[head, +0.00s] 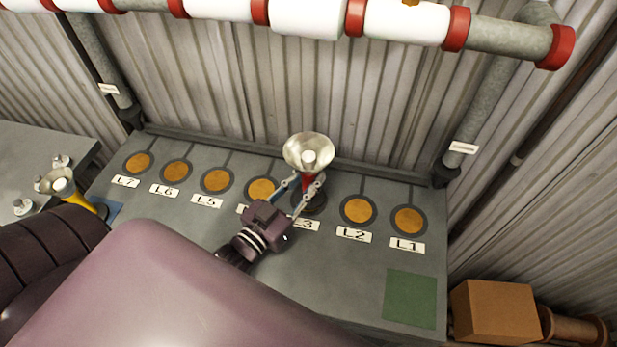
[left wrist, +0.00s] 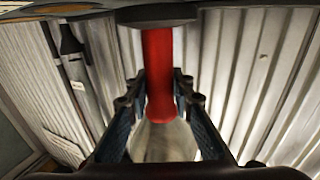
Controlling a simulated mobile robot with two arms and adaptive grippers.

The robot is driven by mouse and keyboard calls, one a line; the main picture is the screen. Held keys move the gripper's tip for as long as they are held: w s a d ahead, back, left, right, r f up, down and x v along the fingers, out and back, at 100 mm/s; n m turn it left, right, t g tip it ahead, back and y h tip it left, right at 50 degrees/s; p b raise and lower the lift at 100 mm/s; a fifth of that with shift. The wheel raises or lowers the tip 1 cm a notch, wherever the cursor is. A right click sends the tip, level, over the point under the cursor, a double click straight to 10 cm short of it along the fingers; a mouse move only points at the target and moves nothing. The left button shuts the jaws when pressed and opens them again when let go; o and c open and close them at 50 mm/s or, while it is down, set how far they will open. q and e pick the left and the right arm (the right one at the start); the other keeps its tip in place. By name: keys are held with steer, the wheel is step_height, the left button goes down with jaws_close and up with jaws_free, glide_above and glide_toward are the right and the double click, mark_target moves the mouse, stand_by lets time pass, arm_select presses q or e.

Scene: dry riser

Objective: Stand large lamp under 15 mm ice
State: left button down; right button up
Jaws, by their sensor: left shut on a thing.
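A large lamp (head: 308,153) with a wide silvery funnel-shaped reflector, a red stem and a dark round base is upright over spot L3 on the grey bench. My left gripper (head: 299,186) is shut around its red stem (left wrist: 158,75), which shows between both fingers in the left wrist view. The dark base covers the L3 disc; I cannot tell whether it touches the bench. The white ice sleeves (head: 308,17) sit on the pipe above, between red rings; no thickness figures are readable. My right gripper is not in view.
Orange discs such as L2 (head: 358,209) and L1 (head: 408,220) are bare. A yellow-stemmed lamp (head: 64,183) stands at the left, near several small metal parts. A green square (head: 410,299) lies front right, and a cardboard box (head: 496,310) is beyond the bench.

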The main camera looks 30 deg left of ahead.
arm_select(q)
steer(key=shift+s+d+f, duration=0.1)
steer(key=shift+s+f, duration=0.05)
steer(key=shift+f, duration=0.35)
steer(key=c, duration=1.7)
jaws_free()
steer(key=shift+s+f, duration=0.1)
steer(key=shift+f, duration=0.25)
steer(key=shift+r, duration=0.5)
steer(key=shift+s+f, duration=0.15)
steer(key=shift+f, duration=0.05)
steer(key=s, duration=0.3)
steer(key=s+a+b, duration=0.1)
steer(key=s, duration=0.2)
steer(key=s+b, duration=0.1)
steer(key=s, duration=0.2)
steer(key=shift+s+a+r, duration=0.1)
steer(key=shift+a+r, duration=0.2)
steer(key=shift+r, duration=0.1)
steer(key=shift+s+a+r, duration=0.1)
steer(key=shift+s+r, duration=0.1)
steer(key=shift+s, duration=0.7)
